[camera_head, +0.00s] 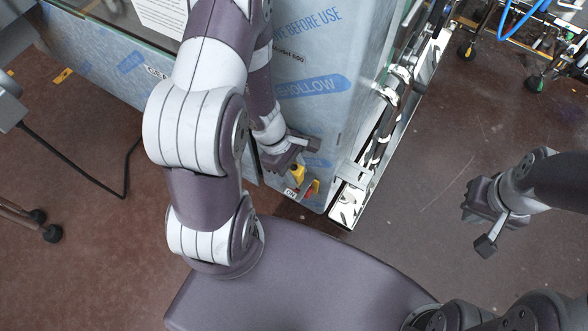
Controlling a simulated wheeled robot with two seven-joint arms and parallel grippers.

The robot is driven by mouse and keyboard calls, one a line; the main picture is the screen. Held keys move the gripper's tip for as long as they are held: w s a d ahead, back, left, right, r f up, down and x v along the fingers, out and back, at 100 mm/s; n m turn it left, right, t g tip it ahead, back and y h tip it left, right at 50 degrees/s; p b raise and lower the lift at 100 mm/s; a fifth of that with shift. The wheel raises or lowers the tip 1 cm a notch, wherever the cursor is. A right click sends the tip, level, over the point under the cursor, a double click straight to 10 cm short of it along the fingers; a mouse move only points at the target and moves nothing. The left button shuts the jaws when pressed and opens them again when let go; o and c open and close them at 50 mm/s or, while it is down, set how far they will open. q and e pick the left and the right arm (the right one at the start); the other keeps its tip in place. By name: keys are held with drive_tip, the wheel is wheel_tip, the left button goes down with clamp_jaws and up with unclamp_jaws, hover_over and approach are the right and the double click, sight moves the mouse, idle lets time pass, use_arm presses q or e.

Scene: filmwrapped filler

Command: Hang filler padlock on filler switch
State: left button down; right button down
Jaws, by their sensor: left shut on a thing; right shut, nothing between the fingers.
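My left gripper (294,163) is at the front lower part of the film-wrapped filler cabinet (310,115). It is shut on the small yellow padlock (298,173). The padlock's shackle is too small and hidden to make out. The filler switch, with red and yellow parts (309,191), is just below and to the right of the padlock, close to it. I cannot tell whether they touch. My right gripper (487,239) is shut and empty over the floor at the right, well away from the cabinet.
A small "ON" label (290,193) is left of the switch. A bright metal frame (350,195) runs along the cabinet's right side. Wheeled equipment (535,80) stands at upper right. The floor around my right gripper is clear.

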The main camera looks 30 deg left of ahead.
use_arm(q)
drive_tip(key=shift+f+b, duration=2.25)
drive_tip(key=shift+f, duration=0.35)
drive_tip(key=shift+f+b, duration=0.3)
drive_tip(key=shift+s, duration=0.1)
drive_tip(key=c, duration=0.6)
unclamp_jaws()
drive_tip(key=shift+c, duration=0.2)
